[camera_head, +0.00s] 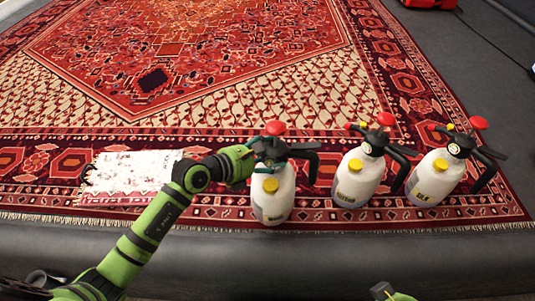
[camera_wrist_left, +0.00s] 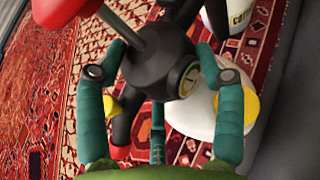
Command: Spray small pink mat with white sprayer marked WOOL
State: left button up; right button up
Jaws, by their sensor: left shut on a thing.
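My left gripper (camera_head: 255,160) is shut on the dark head of the leftmost white sprayer (camera_head: 275,196). This sprayer stands upright on the large rug; it has a red knob, a yellow cap and a label too small to read. In the left wrist view, the teal fingers of the left gripper (camera_wrist_left: 162,70) lie on both sides of the black sprayer head, above the white tank (camera_wrist_left: 195,115). A small whitish mat with faint pinkish pattern (camera_head: 128,172) lies left of the sprayer, partly behind my left arm.
Two similar sprayers stand to the right, the middle one (camera_head: 352,180) and the far right one (camera_head: 435,178), whose label seems to read SILK.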

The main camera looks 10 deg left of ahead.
pick_arm(q)
jog(key=shift+w+f+b, duration=0.1)
jog(key=shift+f+b, duration=0.1)
jog(key=shift+b, duration=0.1)
dwell(0.4)
jog(key=o, duration=1.8)
jog(key=shift+c, duration=0.2)
jog(key=shift+f, duration=0.1)
